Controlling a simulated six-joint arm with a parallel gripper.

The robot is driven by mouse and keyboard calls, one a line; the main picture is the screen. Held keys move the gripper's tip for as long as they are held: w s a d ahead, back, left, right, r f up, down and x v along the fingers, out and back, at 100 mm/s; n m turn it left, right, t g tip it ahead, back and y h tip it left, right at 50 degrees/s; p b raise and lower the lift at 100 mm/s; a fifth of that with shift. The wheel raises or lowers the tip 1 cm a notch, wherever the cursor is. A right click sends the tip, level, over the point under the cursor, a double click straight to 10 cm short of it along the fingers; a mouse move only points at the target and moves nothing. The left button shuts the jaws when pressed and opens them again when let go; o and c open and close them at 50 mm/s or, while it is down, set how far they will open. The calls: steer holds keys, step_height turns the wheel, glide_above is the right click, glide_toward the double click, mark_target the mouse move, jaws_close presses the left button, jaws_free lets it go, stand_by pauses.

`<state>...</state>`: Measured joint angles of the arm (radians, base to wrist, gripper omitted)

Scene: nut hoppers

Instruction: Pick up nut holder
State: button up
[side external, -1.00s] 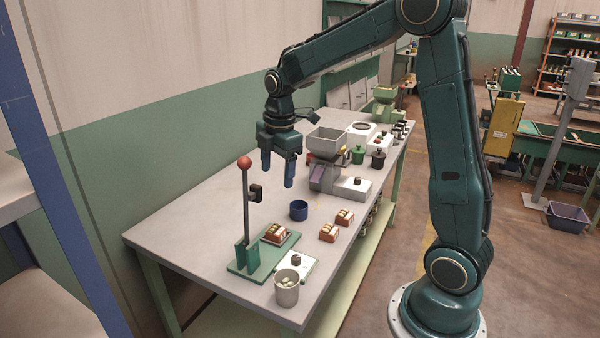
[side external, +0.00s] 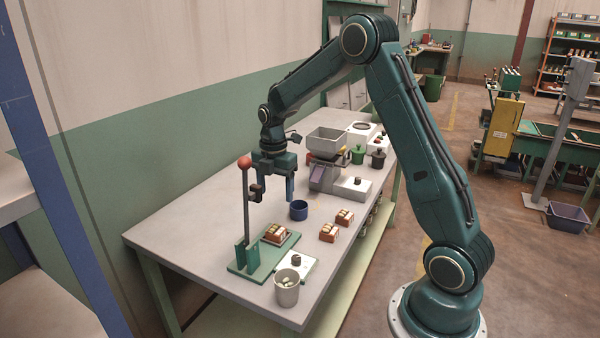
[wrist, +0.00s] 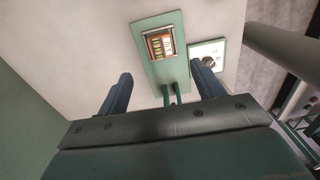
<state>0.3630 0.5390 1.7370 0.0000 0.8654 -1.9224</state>
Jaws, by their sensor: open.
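My gripper (side external: 273,190) is open and empty above the table, behind the lever fixture. In the wrist view its two fingers (wrist: 162,74) are spread apart. A small orange-brown holder with pale pieces in it (side external: 275,234) sits on the green base of the lever fixture. It also shows in the wrist view (wrist: 159,44), ahead of the fingertips. Two similar holders stand on the table to the right, one nearer (side external: 328,233) and one farther (side external: 344,217). I cannot tell which of these is the nut holder. My gripper touches none of them.
The fixture's upright lever (side external: 246,205) has a red knob and stands close to my gripper. A blue cup (side external: 298,210), a grey cup with pale pieces (side external: 287,291) and a white plate (side external: 306,266) are nearby. A grey hopper (side external: 326,142) stands behind. The table's left part is clear.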

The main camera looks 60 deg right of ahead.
glide_above(277, 228)
steer(key=shift+f, duration=3.55)
steer(key=shift+f, duration=0.1)
steer(key=shift+a+f, duration=0.1)
steer(key=shift+f, duration=2.4)
steer(key=c, duration=1.2)
steer(key=shift+r, duration=0.2)
step_height(277, 228, up, 20)
steer(key=shift+f, duration=0.15)
